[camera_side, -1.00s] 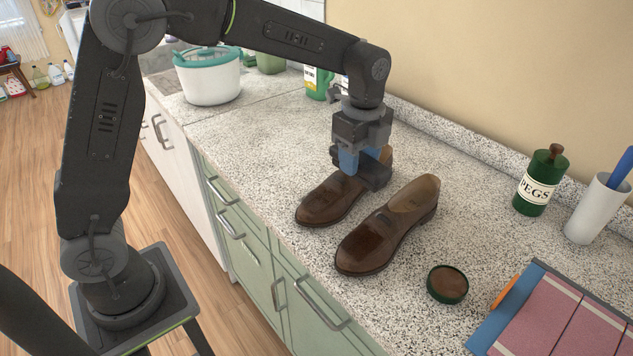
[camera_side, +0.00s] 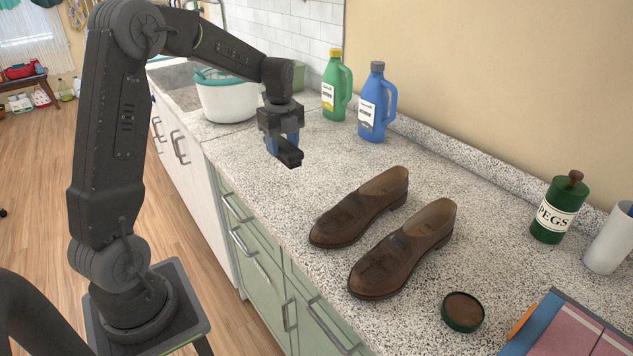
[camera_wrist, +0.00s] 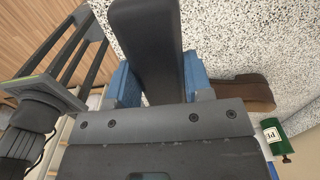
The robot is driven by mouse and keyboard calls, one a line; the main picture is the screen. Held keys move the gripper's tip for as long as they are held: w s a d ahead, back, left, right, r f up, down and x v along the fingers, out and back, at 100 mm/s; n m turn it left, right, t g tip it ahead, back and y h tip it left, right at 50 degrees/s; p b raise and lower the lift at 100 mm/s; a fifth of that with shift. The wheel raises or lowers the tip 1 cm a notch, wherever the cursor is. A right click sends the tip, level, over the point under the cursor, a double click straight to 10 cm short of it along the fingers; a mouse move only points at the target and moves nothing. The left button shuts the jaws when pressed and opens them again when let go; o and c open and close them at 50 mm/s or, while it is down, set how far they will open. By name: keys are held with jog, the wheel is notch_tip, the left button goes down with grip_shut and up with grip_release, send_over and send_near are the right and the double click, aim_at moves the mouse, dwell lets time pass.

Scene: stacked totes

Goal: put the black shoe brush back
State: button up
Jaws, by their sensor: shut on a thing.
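The black shoe brush (camera_side: 287,153) is a dark block held between the blue fingers of my gripper (camera_side: 283,143). My gripper is shut on it, and the brush hangs above the speckled counter, left of the shoes and near the counter's front. In the wrist view the brush (camera_wrist: 147,50) shows as a long black bar between the blue fingers (camera_wrist: 155,85). Two brown shoes (camera_side: 358,212) (camera_side: 403,250) stand side by side on the counter. An open round tin of brown polish (camera_side: 462,311) lies to the right of the shoes.
A green bottle (camera_side: 336,88) and a blue bottle (camera_side: 375,105) stand at the back by the wall. A white pot (camera_side: 226,98) is behind my gripper. The counter between is clear.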

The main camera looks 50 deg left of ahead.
jog(key=w+d+f, duration=0.2)
jog(key=w+d, duration=0.1)
jog(key=w+d+f, duration=0.2)
jog(key=f, duration=0.1)
jog(key=shift+w+d, duration=0.4)
jog(key=shift+f, duration=1.95)
jog(key=o, duration=0.8)
jog(key=shift+f, duration=0.15)
jog(key=shift+o, duration=0.2)
